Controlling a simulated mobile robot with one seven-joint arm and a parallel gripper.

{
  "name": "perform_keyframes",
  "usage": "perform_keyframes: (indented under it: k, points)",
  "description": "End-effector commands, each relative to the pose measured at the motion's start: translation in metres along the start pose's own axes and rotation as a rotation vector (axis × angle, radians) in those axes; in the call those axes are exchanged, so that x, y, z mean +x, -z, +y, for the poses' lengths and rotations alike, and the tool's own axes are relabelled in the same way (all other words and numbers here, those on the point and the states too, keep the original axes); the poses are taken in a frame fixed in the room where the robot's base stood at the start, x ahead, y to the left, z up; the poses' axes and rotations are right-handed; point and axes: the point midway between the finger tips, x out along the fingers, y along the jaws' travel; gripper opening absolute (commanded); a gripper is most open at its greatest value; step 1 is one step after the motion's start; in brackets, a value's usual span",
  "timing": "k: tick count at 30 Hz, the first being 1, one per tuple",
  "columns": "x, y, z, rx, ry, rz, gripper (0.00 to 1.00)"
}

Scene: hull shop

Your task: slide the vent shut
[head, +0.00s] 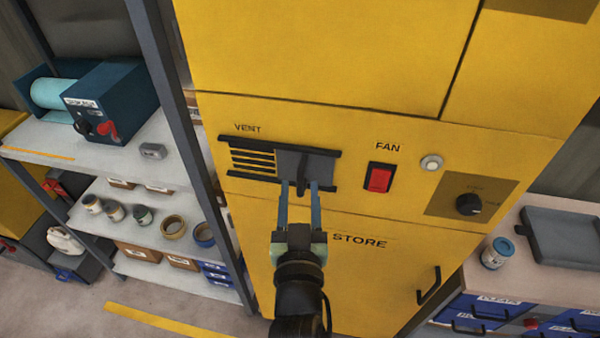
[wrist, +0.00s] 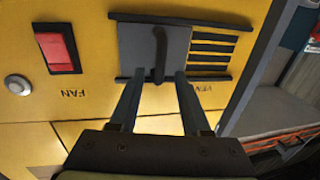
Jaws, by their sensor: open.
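The vent (head: 253,160) is set in the yellow cabinet front under the label VENT. Its dark slats show at the left in the head view, and a grey sliding plate (head: 321,168) covers the right part between two black rails. A dark handle stands out from the plate; it shows in the wrist view (wrist: 160,50). The slats (wrist: 213,48) are uncovered on the right in the wrist view. My gripper (head: 300,185) is open, its two blue-grey fingers pointing at the plate around the handle's lower end. I cannot tell whether the fingers touch the handle.
A red FAN switch (head: 380,178), a round white button (head: 431,162) and a black knob (head: 469,204) sit right of the vent. The STORE door's handle (head: 429,285) is lower right. A shelf rack (head: 150,205) stands left, a drawer bench right.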

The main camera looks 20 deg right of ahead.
Motion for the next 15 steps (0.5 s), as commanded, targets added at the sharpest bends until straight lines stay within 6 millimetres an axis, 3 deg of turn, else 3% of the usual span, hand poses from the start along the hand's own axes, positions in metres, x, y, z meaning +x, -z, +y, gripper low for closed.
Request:
perform_keyframes:
  k: [6,15]
  points:
    - [0.026,0.001,0.000,-0.002,0.000,0.001,0.47]
    - [0.035,0.000,0.000,-0.001,0.000,0.000,0.47]
